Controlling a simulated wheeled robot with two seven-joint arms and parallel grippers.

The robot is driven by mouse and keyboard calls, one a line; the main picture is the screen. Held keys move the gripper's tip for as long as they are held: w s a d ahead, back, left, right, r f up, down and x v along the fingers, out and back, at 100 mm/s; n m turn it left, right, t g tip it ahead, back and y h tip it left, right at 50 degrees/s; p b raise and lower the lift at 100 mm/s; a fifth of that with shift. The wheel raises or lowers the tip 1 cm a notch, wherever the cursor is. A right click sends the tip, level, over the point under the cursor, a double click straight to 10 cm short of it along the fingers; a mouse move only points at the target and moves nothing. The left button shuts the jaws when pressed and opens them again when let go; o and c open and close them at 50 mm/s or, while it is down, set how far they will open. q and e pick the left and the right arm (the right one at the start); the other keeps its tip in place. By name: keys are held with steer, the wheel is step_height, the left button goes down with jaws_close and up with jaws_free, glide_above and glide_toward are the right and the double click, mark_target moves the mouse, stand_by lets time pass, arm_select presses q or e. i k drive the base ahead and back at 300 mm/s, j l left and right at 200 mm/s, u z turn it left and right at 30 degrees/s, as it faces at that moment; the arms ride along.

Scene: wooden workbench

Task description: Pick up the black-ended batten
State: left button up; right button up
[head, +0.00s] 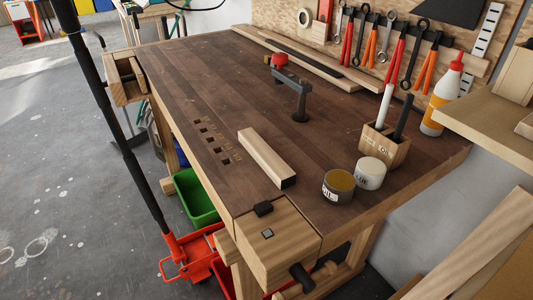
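The black-ended batten (264,155) is a short, pale wooden bar lying flat on the dark workbench top (190,75). It lies right of the row of square holes, slanting from upper left to lower right. Its black end (289,183) faces the near right, towards the tins. Nothing rests on it and all of its upper face shows. Neither of my grippers is in the head view.
Two round tins (338,187) stand right of the batten, with a wooden holder (384,146) and a white-and-orange bottle (441,100) beyond. A dark hold-down clamp (299,100) stands behind it. Long boards (310,62) lie at the back. The bench's left half is mostly clear.

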mark_target(282, 175)
steer(key=j, duration=1.8)
steer(key=z, duration=1.85)
